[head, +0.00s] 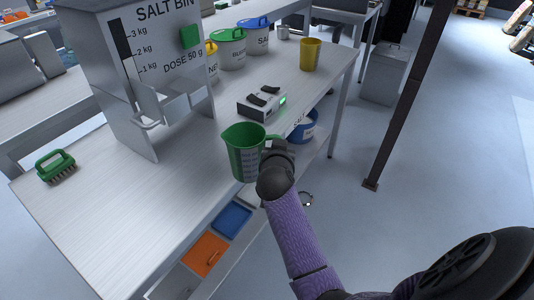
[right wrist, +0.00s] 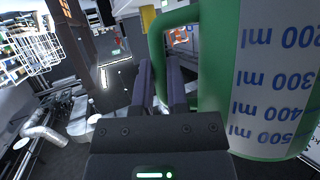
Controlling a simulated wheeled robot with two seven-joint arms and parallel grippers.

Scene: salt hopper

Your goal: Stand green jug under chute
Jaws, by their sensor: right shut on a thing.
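The green jug (head: 240,153) is held roughly upright over the front edge of the bench, right of the salt bin. My right gripper (head: 272,152) is shut on its handle. In the right wrist view the jug's measuring scale (right wrist: 275,80) fills the right side, and the green handle (right wrist: 158,50) runs down to my right fingers (right wrist: 162,88). The salt bin (head: 140,50) stands on the bench with its chute (head: 158,103) low on its front. The space below the chute looks empty. My left gripper is not in view.
A scale with a green light (head: 262,103) stands on the bench behind the jug. A yellow cup (head: 311,54) and lidded tubs (head: 230,50) stand further back. A green brush (head: 55,165) lies at the left. Bare bench top (head: 150,195) lies between jug and bin.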

